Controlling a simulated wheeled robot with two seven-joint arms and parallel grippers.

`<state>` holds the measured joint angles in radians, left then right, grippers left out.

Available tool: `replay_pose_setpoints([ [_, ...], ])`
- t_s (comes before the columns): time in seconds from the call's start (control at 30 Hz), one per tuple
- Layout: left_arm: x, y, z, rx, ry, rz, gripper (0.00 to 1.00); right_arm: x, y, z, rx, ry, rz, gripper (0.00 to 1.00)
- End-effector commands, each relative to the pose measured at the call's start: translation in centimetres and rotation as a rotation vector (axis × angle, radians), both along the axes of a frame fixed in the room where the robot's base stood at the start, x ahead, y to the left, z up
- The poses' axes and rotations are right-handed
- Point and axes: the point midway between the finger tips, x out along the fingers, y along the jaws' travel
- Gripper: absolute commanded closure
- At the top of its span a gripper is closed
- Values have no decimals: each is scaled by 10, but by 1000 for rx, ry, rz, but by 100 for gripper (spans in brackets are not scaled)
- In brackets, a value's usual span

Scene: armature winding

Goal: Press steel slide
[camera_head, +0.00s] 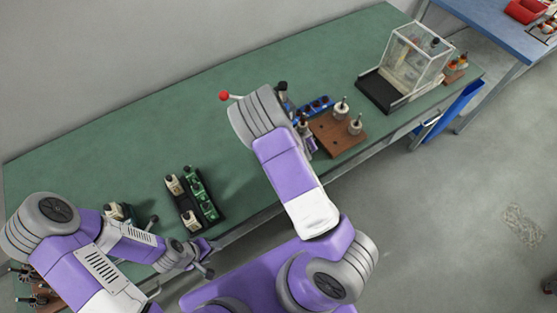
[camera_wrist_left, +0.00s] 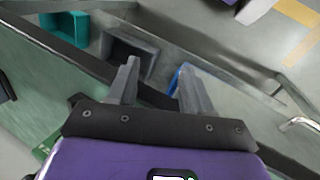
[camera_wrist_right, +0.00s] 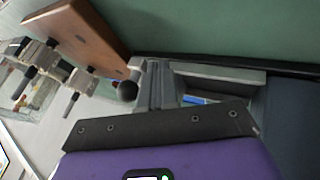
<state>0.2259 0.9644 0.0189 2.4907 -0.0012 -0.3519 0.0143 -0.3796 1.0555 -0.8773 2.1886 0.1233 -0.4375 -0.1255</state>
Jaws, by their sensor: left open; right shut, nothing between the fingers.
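My right gripper (camera_wrist_right: 158,85) is shut, its two fingers together in the right wrist view. A black ball knob (camera_wrist_right: 127,91) sits just left of the fingers; I cannot tell if they touch it. A long grey metal bar (camera_wrist_right: 215,73) lies across the view beyond the fingers; whether this is the steel slide I cannot tell. In the head view, my right arm hides most of this spot, and a lever with a red ball (camera_head: 224,96) sticks out to its left. My left gripper (camera_wrist_left: 158,88) is open and empty near the bench's front edge.
The green bench (camera_head: 110,135) holds a black tray (camera_head: 188,217) with green and cream parts. A brown wooden block (camera_head: 325,143) with metal posts stands right of my right arm. A clear box (camera_head: 415,58) stands further right. The bench's back left is clear.

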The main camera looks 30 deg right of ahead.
Motion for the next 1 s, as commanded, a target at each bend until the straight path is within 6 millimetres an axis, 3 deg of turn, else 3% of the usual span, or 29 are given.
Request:
replay_pose_setpoints([
  [0.47, 0, -1, 0, -1, -1, -2, 50, -3, -6, 1, -3, 1, -11, 100],
  [0.73, 0, -1, 5, -1, -1, -2, 50, -7, 35, 1, -2, 2, -7, 100],
  [1.0, 0, -1, 16, -1, -1, -2, 50, -32, 63, 54, 0, -2, -10, 100],
])
